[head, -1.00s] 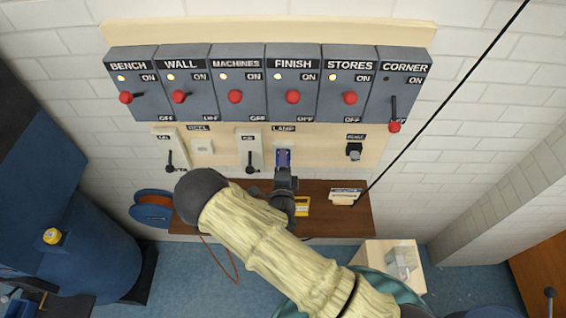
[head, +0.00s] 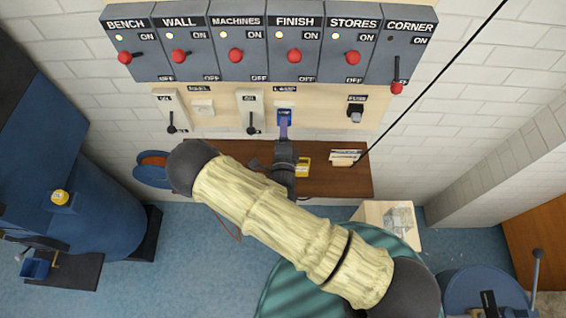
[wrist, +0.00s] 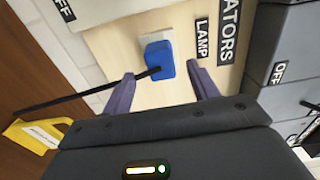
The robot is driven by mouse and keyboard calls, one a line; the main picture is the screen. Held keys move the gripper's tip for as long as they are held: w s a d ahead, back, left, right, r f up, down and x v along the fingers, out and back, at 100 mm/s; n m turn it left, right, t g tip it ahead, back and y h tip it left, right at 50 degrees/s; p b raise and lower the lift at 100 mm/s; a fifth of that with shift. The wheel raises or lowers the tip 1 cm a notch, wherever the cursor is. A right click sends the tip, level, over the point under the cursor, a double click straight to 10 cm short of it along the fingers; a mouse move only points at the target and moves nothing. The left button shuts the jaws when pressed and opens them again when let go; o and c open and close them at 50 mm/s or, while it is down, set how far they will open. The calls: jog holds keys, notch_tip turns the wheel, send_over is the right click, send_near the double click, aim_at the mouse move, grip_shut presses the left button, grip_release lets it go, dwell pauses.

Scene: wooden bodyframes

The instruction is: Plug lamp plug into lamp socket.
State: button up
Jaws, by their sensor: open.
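The blue lamp plug (head: 285,115) sits at the white lamp socket (wrist: 150,42) under the LAMP label, and it also shows in the wrist view (wrist: 160,61). The plug's face is against the socket plate; its pins are hidden. A black cord (wrist: 90,92) runs from the plug to the left in the wrist view. My gripper (wrist: 161,72) is open, its two purple fingers spread on either side of the plug and set back from it, with a gap to each. In the head view my gripper (head: 283,132) is just below the plug.
Levers flank the socket (head: 250,115) on the left, and another dark socket (head: 356,112) is on the right. A row of red-knobbed switch boxes (head: 265,45) is above. A brown shelf (head: 345,185) below holds a yellow item (head: 304,167) and cards (head: 345,157).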

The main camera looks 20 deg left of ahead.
jog(key=p+v, duration=0.1)
jog(key=v, duration=1.2)
jog(key=shift+p, duration=0.3)
jog(key=shift+a, duration=0.1)
